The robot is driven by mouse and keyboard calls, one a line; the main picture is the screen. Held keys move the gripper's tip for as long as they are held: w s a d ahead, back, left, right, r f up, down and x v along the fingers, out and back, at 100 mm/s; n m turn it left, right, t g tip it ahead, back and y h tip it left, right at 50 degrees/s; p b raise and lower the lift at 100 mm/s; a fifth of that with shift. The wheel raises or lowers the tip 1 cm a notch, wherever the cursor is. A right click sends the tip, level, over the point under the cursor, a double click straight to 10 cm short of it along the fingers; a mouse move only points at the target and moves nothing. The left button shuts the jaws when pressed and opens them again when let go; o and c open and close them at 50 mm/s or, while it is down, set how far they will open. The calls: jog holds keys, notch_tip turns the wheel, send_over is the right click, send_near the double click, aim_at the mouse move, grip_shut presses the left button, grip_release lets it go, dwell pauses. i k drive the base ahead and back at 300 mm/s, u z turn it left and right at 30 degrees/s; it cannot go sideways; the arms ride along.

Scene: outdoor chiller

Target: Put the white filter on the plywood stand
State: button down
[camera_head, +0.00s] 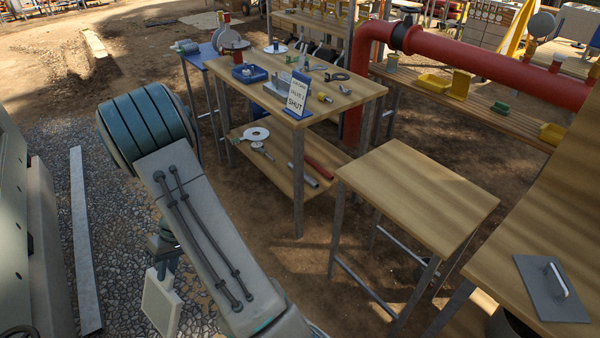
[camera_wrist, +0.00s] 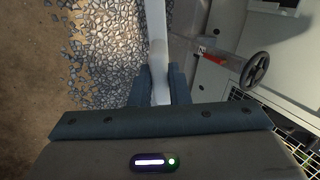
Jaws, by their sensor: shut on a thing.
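The white filter (camera_head: 161,303) is a flat, pale square panel. It hangs below my gripper (camera_head: 162,268) at the lower left of the head view, over the gravel. My gripper is shut on it; in the wrist view the filter (camera_wrist: 158,60) shows edge-on as a pale strip between the two dark fingers (camera_wrist: 159,88). The plywood stand (camera_head: 418,195) is a small table with a bare wooden top and grey metal legs, right of centre in the head view. The filter is well to the left of the stand, apart from it.
A workbench (camera_head: 365,90) holds tools, a blue bin (camera_head: 249,74) and a "SHUT" sign (camera_head: 297,95). A wooden counter (camera_head: 500,245) with a grey handled plate (camera_head: 550,290) stands at right. A red pipe (camera_head: 480,65) runs behind. A grey cabinet (camera_head: 25,230) borders the left.

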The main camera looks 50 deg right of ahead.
aim_at(425, 189)
jog(key=i, duration=1.25)
jog(key=z, duration=4.2)
